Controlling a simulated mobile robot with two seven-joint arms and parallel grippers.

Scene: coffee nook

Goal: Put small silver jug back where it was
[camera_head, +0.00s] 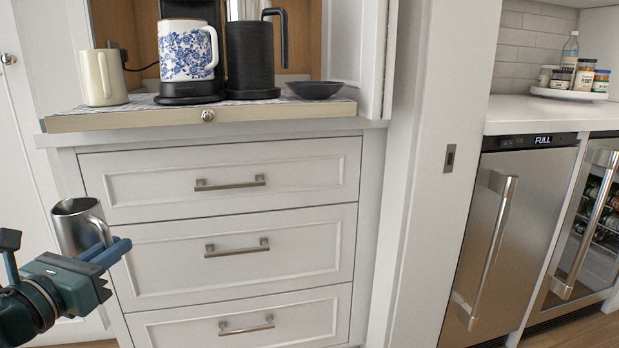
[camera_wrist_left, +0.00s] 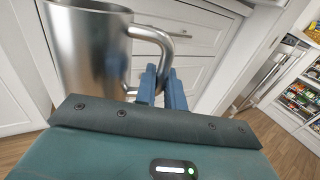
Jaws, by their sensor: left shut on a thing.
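The small silver jug (camera_head: 75,228) is held upright in the air in front of the white drawers, at the lower left of the head view. It also shows large in the left wrist view (camera_wrist_left: 88,50), at the upper left. My left gripper (camera_head: 112,250) is shut on the jug's handle, with its blue fingers (camera_wrist_left: 163,88) at the handle. The jug is below the level of the pull-out shelf (camera_head: 130,121). My right gripper is in neither view.
On the shelf stand a cream jug (camera_head: 103,78), a blue-and-white floral mug (camera_head: 187,52) on a black coffee maker, a black ribbed vessel (camera_head: 252,58) and a dark bowl (camera_head: 315,89). The shelf's front left corner is bare. Drawer handles (camera_head: 230,183) stick out below.

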